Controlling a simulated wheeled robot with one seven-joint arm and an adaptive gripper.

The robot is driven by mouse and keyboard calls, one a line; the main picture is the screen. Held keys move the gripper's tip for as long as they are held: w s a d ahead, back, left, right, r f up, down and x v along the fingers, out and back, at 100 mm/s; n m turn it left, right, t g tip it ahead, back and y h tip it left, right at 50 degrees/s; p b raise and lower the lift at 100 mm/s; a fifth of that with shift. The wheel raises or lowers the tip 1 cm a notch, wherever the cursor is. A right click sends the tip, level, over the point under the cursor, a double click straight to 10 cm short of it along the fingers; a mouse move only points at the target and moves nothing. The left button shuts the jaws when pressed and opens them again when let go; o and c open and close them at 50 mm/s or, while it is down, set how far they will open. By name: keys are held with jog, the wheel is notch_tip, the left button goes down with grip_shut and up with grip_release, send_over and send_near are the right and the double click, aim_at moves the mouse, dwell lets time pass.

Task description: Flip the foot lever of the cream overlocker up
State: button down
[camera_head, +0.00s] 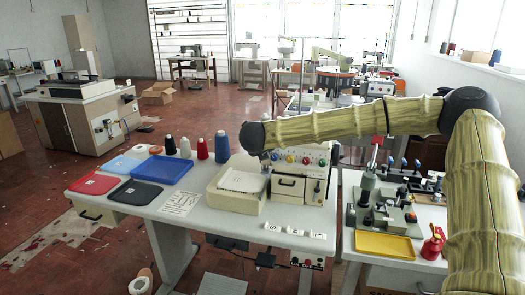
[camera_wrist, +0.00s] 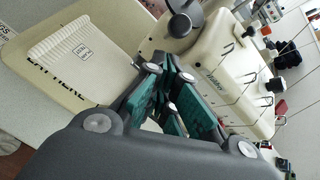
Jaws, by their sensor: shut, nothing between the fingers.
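The cream overlocker (camera_head: 300,188) stands on the pale work table, with several coloured dials across its upper front. Its cream body (camera_wrist: 222,75) also fills the upper right of the wrist view. The foot lever cannot be picked out clearly in either view; my arm and gripper may cover it. My gripper (camera_head: 266,160) hangs beside the overlocker's left upper end in the head view. In the wrist view my gripper (camera_wrist: 172,70) is shut and empty, its tips close to the machine's body. I cannot tell whether they touch it.
A cream tray (camera_head: 222,202) with a pale ribbed piece (camera_head: 243,181) lies left of the overlocker. A yellow tray (camera_head: 384,246) and a grey device (camera_head: 368,190) sit on the right table.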

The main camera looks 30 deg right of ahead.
jog(key=shift+r, duration=0.55)
jog(key=s+d+b+v, duration=0.1)
jog(key=b+v, duration=0.1)
jog(key=v, duration=0.9)
jog(key=shift+s, duration=0.3)
jog(key=shift+f, duration=0.1)
